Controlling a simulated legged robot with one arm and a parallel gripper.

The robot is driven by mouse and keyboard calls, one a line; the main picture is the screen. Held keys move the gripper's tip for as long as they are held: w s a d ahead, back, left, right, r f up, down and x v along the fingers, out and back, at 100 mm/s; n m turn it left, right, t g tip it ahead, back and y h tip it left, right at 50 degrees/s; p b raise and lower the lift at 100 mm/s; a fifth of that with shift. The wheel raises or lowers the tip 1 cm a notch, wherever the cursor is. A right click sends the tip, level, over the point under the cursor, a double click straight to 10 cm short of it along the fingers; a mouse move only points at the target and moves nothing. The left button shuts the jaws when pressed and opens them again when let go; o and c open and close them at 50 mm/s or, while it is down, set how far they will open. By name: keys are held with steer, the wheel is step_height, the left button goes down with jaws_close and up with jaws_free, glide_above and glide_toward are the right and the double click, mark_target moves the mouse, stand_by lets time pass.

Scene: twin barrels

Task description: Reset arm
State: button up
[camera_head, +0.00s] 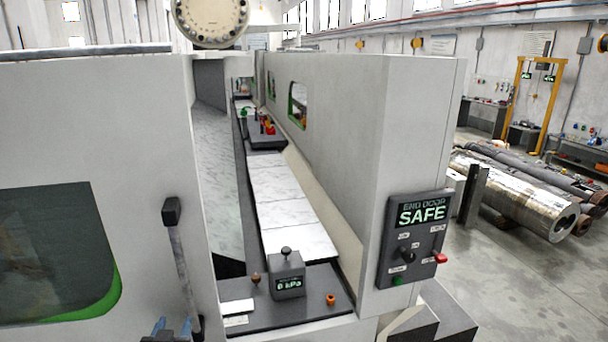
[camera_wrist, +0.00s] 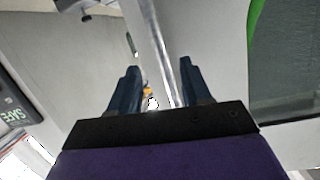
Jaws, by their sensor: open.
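My gripper (camera_head: 172,328) shows at the bottom edge of the head view, with two blue fingertips apart. It is in front of the left grey housing, close to a lever. In the wrist view my gripper (camera_wrist: 160,75) has its two dark blue fingers spread. I see nothing clamped between them. The lever has a black knob (camera_head: 171,211) and a grey shaft (camera_head: 183,265); its lower end is beside my fingertips. A pale bar (camera_wrist: 155,45) runs up between the fingers in the wrist view; whether it is inside the jaws or behind them I cannot tell.
A control panel (camera_head: 412,240) reading "END DOOR SAFE" is on the right housing. A small box (camera_head: 287,276) reading "0 kPa" stands in the channel between the housings. A green-edged window (camera_head: 55,255) is at left. Large metal cylinders (camera_head: 520,195) lie on the right; open floor is before them.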

steer(key=s+d+f+n+g+y+b, duration=0.1)
steer(key=s+d+f+g+b, duration=0.15)
steer(key=d, duration=0.45)
steer(key=s+d+f+g+b, duration=0.2)
steer(key=d+f+g+b, duration=0.15)
steer(key=d, duration=0.35)
steer(key=s+d+f+n+g+y+b, duration=0.1)
steer(key=s+d+f+g+b, duration=0.1)
steer(key=d+g+b, duration=0.35)
steer(key=s+d+f+m+g+h+b, duration=0.1)
steer(key=s+d+f+g+h+b, duration=0.1)
steer(key=s+d, duration=1)
steer(key=s+d+f+m+g+h+b, duration=0.2)
steer(key=s+d+f+g+h+b, duration=0.1)
steer(key=s+d, duration=0.9)
steer(key=shift+d+f, duration=0.7)
steer(key=shift+f, duration=0.1)
steer(key=shift+w+a, duration=0.1)
steer(key=shift+c, duration=0.5)
steer(key=shift+a, duration=0.1)
